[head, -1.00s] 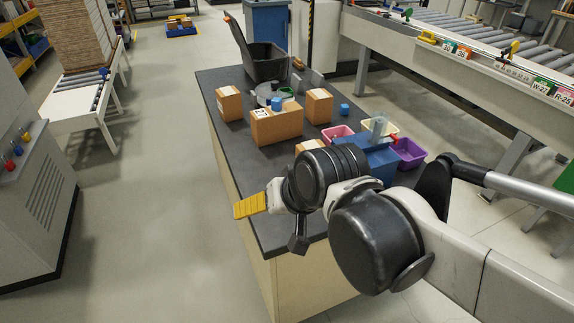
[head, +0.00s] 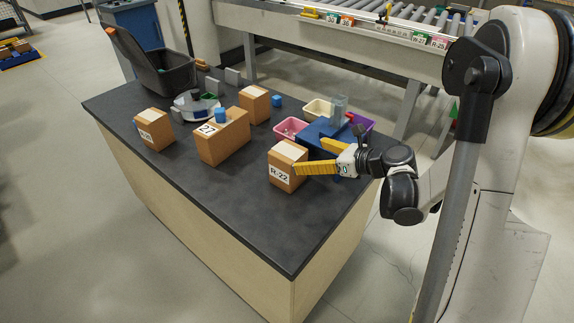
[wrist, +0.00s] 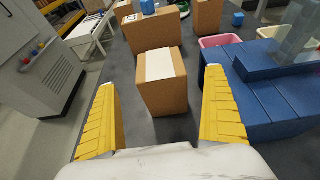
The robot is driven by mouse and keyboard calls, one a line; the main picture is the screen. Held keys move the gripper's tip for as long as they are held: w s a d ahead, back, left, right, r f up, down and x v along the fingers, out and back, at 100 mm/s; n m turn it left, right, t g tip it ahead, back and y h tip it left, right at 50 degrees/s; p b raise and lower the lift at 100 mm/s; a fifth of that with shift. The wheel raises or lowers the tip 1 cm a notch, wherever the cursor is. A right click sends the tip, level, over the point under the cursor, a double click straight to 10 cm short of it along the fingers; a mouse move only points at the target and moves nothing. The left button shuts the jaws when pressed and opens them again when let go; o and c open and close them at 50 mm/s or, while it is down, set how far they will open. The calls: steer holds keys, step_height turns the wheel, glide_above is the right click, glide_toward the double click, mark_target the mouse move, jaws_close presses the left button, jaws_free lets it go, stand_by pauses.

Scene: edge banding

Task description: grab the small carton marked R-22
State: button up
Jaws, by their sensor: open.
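The small carton marked R-22 (head: 286,166) is a brown box with a pale strip on top, standing upright on the dark worktop near its front right edge. My gripper (head: 318,157) is open at the carton's right side, with its yellow fingers pointing toward it. In the wrist view the carton (wrist: 161,84) stands ahead, centred between the two spread yellow fingers (wrist: 165,115). Gaps show on both sides of it there. The label face is hidden in the wrist view.
A wider carton marked 27 (head: 222,137) with a blue object on top stands behind. Two more cartons (head: 153,130) (head: 254,104) stand beyond. Pink (head: 290,129) and cream bins (head: 318,109) stand near. The left front worktop is clear.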

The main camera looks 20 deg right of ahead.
mark_target(290, 152)
steer(key=b+x, duration=0.3)
steer(key=x, duration=0.6)
steer(key=shift+r, duration=0.2)
steer(key=shift+s+r, duration=0.1)
steer(key=shift+c, duration=0.3)
steer(key=c, duration=1.3)
